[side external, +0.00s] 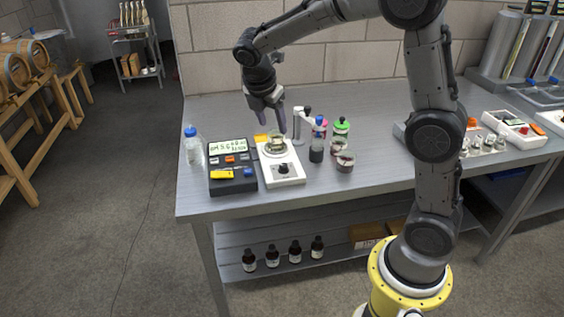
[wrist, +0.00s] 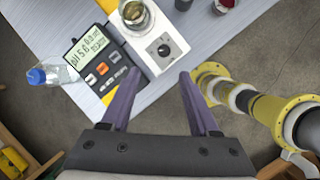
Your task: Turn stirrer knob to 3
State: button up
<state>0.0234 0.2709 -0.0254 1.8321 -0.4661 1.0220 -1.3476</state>
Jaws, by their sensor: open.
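The stirrer (side external: 281,181) is a white box on the grey bench, with a glass beaker (side external: 277,141) on its plate. Its black knob (side external: 284,169) is on the front part of the top. In the wrist view the stirrer (wrist: 174,66) is ahead of my fingers, and its round knob (wrist: 163,50) shows a light mark on a dark dial. The knob's numbers are too small to read. My gripper (side external: 269,122) is open and empty, above the bench near the beaker. In the wrist view my gripper (wrist: 159,74) has its fingertips apart, with the knob beyond the gap.
A dark pH meter (side external: 232,185) stands close left of the stirrer, with a blue-capped bottle (side external: 193,150) beyond it. Right of the stirrer are a dark bottle (side external: 317,150), a jar (side external: 345,162) and a green-lidded container (side external: 341,128). The bench front is clear.

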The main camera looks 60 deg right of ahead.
aim_at(283, 165)
jog(key=shift+g, duration=0.4)
jog(key=x, duration=1.1)
jog(key=a+x, duration=0.1)
jog(key=x, duration=0.5)
jog(key=shift+w+f, duration=0.25)
jog(key=shift+f, duration=0.1)
grip_shut()
